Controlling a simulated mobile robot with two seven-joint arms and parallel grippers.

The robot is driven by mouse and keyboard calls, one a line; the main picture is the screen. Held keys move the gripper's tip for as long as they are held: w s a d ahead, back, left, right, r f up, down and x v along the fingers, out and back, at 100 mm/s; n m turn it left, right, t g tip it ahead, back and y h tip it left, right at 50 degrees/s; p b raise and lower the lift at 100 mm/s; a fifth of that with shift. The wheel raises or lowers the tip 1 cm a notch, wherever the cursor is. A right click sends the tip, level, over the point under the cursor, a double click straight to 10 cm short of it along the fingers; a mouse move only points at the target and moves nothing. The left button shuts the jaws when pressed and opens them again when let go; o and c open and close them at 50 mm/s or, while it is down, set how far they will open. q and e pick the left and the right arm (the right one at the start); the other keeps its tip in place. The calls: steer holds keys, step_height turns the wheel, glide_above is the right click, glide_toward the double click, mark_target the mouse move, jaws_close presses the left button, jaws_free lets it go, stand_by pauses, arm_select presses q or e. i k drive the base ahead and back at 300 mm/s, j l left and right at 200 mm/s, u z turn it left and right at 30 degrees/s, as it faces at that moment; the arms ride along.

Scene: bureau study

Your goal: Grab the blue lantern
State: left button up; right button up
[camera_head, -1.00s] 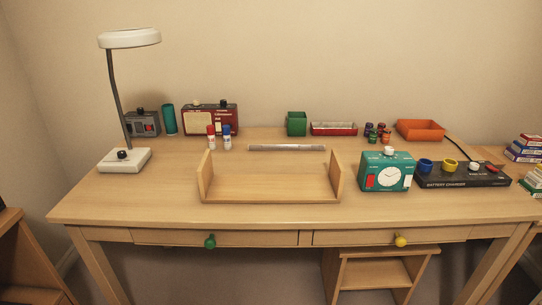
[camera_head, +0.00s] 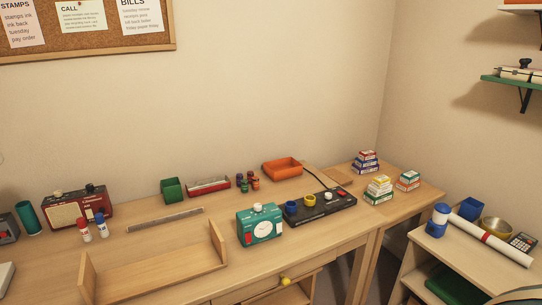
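A small cylinder with blue ends and a white middle (camera_head: 438,220) stands upright on the low shelf unit at the right. It looks like the blue lantern, though it is small in the picture. A white roll with a red band lies just right of it, and a blue cup (camera_head: 470,209) stands behind it. Neither of my grippers shows in the head view.
The shelf unit (camera_head: 428,258) also holds a brass bowl (camera_head: 496,227) and a calculator (camera_head: 521,242). The desk (camera_head: 215,286) carries a teal clock box (camera_head: 260,226) and a black battery charger (camera_head: 322,206). A green wall shelf (camera_head: 510,80) hangs above right.

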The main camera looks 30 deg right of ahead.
mark_target(438, 221)
steer(key=z, duration=2.1)
steer(key=i+l, duration=0.2)
steer(key=i, duration=0.35)
steer(key=i+l+z, duration=0.15)
steer(key=i, duration=0.4)
